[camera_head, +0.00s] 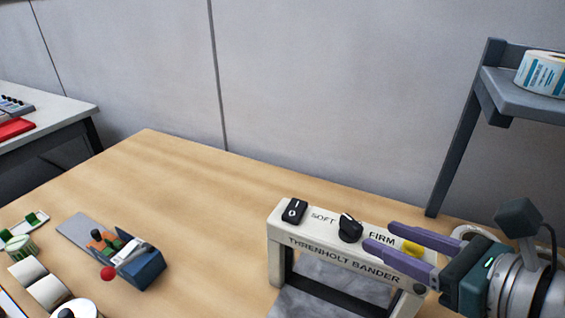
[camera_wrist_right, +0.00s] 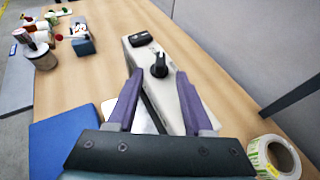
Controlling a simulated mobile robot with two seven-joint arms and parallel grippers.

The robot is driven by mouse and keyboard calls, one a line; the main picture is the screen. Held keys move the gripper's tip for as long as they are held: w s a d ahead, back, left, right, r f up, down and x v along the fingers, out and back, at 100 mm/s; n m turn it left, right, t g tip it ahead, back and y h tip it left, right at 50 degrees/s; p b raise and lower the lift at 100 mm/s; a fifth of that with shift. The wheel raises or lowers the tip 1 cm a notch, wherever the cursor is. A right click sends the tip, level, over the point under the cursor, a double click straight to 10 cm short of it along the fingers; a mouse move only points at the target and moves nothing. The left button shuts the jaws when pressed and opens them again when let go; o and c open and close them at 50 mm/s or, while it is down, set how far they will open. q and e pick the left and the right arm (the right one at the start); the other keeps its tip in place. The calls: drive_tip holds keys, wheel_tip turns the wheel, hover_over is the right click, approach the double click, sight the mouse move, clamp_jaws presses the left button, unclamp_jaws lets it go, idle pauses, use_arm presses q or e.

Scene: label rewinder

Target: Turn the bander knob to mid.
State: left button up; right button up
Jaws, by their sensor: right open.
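The Threnholt bander (camera_head: 342,262) is a white arch-shaped machine at the lower right of the head view. Its top carries a black knob (camera_head: 350,228) between the words SOFT and FIRM. The knob also shows in the right wrist view (camera_wrist_right: 159,66); I cannot tell its exact setting. My right gripper (camera_head: 379,234) is open and empty, its purple fingers reaching in from the right over the FIRM end. In the right wrist view the knob lies just beyond the gap between the fingertips (camera_wrist_right: 158,76), apart from them. My left gripper is not in view.
A black rocker switch (camera_head: 294,211) sits left of SOFT. A yellow part (camera_head: 412,248) is partly hidden by my fingers. A blue device (camera_head: 140,265) and white rolls (camera_head: 47,291) stand at left. A grey shelf (camera_head: 520,90) rises at right. The table's middle is clear.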

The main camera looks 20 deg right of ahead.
sight(357, 225)
drive_tip(key=x, duration=0.7)
drive_tip(key=shift+b, duration=0.4)
drive_tip(key=shift+c, duration=0.3)
clamp_jaws()
